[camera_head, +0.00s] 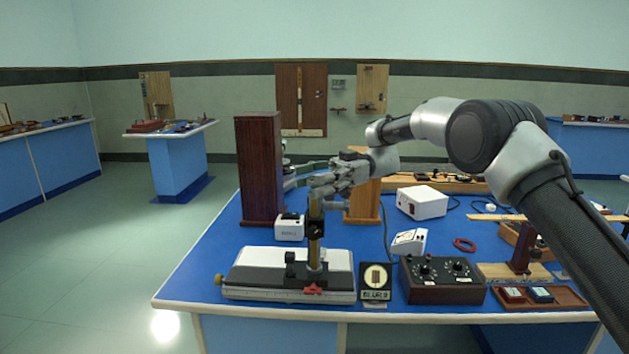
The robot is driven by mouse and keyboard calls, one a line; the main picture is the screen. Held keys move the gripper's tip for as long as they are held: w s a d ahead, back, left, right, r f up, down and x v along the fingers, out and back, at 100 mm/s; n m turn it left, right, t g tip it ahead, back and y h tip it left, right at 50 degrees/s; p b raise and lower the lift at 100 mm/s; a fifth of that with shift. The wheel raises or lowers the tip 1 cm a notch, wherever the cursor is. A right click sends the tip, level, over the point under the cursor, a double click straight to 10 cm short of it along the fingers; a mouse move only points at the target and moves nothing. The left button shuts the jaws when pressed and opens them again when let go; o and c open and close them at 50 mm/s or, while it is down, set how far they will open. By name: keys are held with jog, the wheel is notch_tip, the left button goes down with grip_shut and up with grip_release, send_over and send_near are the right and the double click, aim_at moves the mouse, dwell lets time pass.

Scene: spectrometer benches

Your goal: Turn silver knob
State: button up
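A bench instrument (262,270) with a pale flat base and a dark front rail stands at the front left of the blue bench. A brass column (315,232) rises from it, with a black clamp partway up. A small silver cylindrical part (336,206) shows by the top of the column; I cannot tell for sure that it is the silver knob. My gripper (318,186) reaches in from the right, and its fingers overlap the column top in the picture. Whether they touch anything, or are open or shut, is too small to tell.
A tall dark wooden block (258,170) stands behind the instrument. A red ring (464,245) lies flat. The bench's front left corner is clear.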

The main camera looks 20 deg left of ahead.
notch_tip(320, 180, up, 10)
dwell(0.6)
